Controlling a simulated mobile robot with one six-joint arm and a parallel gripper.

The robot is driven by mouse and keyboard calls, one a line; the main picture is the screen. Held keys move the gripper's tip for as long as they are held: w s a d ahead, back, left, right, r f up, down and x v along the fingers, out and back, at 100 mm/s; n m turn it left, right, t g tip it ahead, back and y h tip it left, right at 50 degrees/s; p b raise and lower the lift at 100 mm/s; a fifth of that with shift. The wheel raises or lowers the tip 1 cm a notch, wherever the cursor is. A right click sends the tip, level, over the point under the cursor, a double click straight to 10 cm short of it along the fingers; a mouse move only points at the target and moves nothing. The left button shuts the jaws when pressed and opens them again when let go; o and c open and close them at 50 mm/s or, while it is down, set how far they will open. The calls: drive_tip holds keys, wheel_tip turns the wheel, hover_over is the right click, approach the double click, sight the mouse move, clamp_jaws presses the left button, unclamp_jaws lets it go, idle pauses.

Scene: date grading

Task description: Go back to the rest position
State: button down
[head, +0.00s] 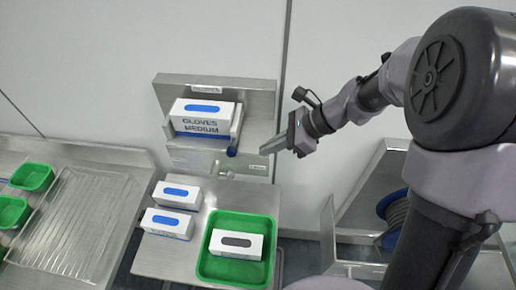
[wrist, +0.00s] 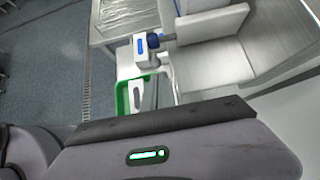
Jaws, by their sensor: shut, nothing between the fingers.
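My gripper (head: 264,150) is shut and empty in the head view. It is held in the air at the right edge of the steel glove-box holder (head: 257,95), to the right of a blue knob (head: 231,152). In the wrist view the fingers (wrist: 150,97) show as a narrow grey shape in front of the green tray (wrist: 122,100). My arm reaches in from the right of the head view, bent, with its upper part high.
A glove box (head: 205,118) sits in the holder. Below, two white boxes (head: 177,194) (head: 167,223) with blue ovals stand beside a green tray (head: 233,278) holding a grey-marked box (head: 236,244). A wire rack (head: 75,220) and green bins (head: 32,177) lie left. A blue reel (head: 393,215) is right.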

drive_tip(key=v, duration=0.8)
drive_tip(key=s+d+f+n+t+h+b, duration=0.2)
drive_tip(key=s+f+n+b, duration=0.5)
drive_tip(key=b, duration=0.5)
drive_tip(key=s+d+f+n+t+h+b, duration=0.3)
drive_tip(key=s+f+n+h+b, duration=0.2)
drive_tip(key=s+f+b, duration=0.6)
drive_tip(key=shift+d+f+n+b, duration=0.25)
drive_tip(key=shift+n+b, duration=0.55)
drive_tip(key=shift+n, duration=0.2)
